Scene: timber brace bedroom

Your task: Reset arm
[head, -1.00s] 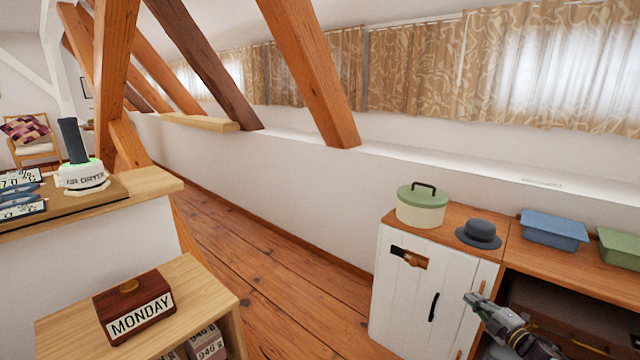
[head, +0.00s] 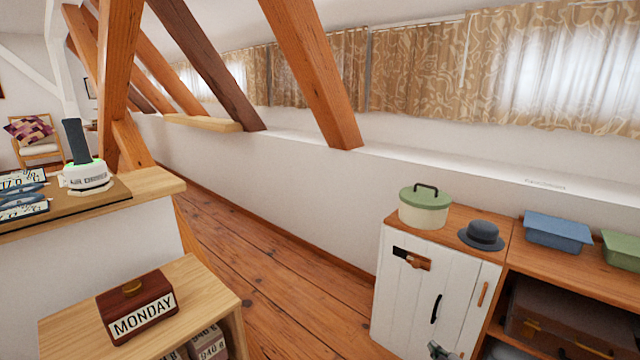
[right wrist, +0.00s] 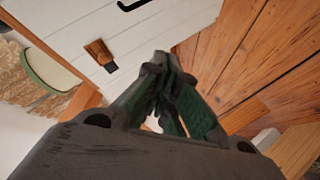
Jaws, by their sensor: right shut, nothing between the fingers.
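My right gripper (head: 438,350) shows only as a small part at the bottom edge of the head view, in front of the white cabinet (head: 425,300). In the right wrist view its green and dark fingers (right wrist: 160,95) are together and hold nothing. The white cabinet door also shows in that view (right wrist: 150,40), beyond the fingers, with the wooden floor (right wrist: 255,70) to the right. My left gripper is not in view.
A green-lidded pot (head: 424,208) and a dark hat (head: 481,236) stand on the cabinet. A blue bin (head: 556,232) and a brown suitcase (head: 560,325) are at right. A MONDAY box (head: 136,310) sits on the near shelf unit (head: 215,300). Floor (head: 270,270) between is clear.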

